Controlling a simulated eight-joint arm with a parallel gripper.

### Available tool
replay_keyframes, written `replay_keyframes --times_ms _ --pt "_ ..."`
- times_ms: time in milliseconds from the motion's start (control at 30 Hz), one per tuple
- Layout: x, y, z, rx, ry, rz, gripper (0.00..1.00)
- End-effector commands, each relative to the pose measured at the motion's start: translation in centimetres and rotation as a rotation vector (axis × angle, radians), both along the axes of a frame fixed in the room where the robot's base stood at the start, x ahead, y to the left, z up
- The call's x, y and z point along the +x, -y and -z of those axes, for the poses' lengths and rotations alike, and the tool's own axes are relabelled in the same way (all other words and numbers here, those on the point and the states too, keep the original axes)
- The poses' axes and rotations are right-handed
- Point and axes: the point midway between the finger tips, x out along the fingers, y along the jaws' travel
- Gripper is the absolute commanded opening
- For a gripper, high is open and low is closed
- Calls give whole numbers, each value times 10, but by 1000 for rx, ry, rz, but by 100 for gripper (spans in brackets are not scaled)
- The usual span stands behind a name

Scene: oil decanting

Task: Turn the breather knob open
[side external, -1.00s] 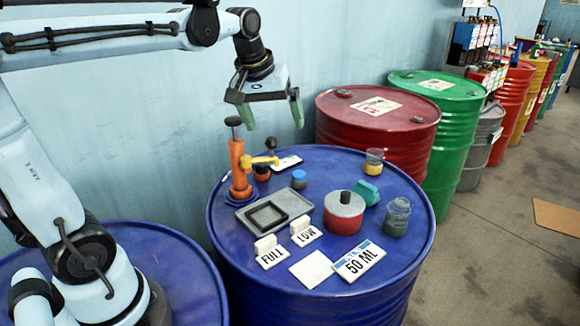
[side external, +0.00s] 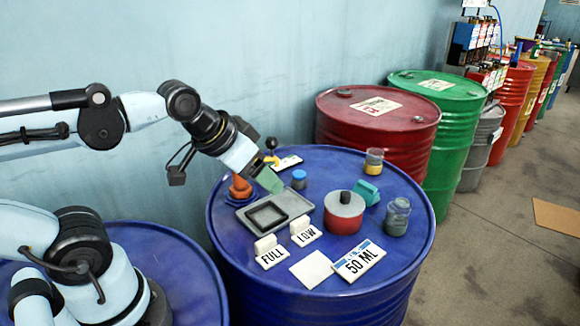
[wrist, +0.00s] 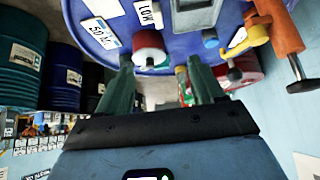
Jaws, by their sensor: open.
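The orange pump (wrist: 284,30) stands at the right of the wrist view, with a yellow spout (wrist: 257,36) on its side and a dark knob on a thin rod (wrist: 305,84) at its end. In the side view its base (side external: 240,187) shows, but its post is mostly hidden behind my gripper; a dark knob (side external: 271,143) shows above the yellow part. I cannot tell for sure which part is the breather knob. My gripper (wrist: 160,72) is open, with nothing seen between its green fingers. In the side view one green finger (side external: 268,180) hangs in front of the pump, above the tray.
The blue drum top (side external: 225,225) carries a grey tray (side external: 292,204), a red-and-grey pot (side external: 344,212), FULL (side external: 270,254) and LOW (side external: 305,232) signs, a 50 ML card (side external: 359,262) and jars (side external: 396,217). A wall stands behind.

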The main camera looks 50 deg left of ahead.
Motion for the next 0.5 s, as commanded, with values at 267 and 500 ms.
replay_keyframes --times_ms 267,500 --pt "11 -8 -33 -36 -39 -96 67" --pt "33 -23 -54 -103 -108 -297 67"
